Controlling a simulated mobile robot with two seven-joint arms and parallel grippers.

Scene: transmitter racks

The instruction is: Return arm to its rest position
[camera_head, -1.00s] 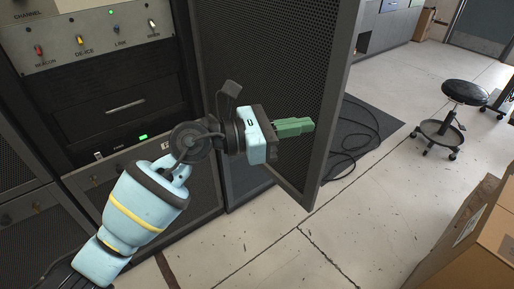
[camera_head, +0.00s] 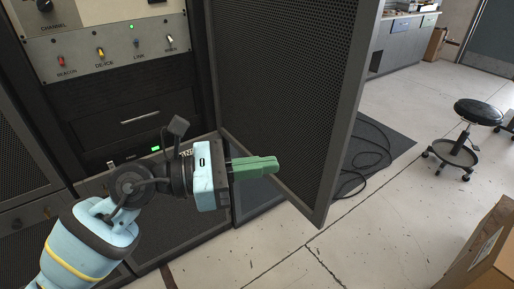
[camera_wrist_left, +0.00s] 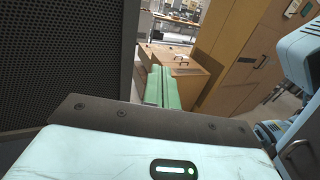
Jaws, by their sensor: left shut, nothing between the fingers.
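My left arm comes in from the lower left in the head view. Its gripper (camera_head: 258,167) has green fingers pressed together with nothing between them. The gripper points right, in front of the lower part of the open perforated rack door (camera_head: 285,90), and I cannot tell how far it is from the door. In the left wrist view the shut green fingers (camera_wrist_left: 162,88) point away from the camera, with the dark perforated door (camera_wrist_left: 65,60) at the left. My right gripper is not in view.
The rack panel (camera_head: 105,55) with coloured toggle switches is at the upper left. A black stool (camera_head: 478,112) and a cardboard box (camera_head: 485,255) are on the right. A black cable (camera_head: 372,150) lies on a dark mat behind the door. The pale floor (camera_head: 390,220) between is clear.

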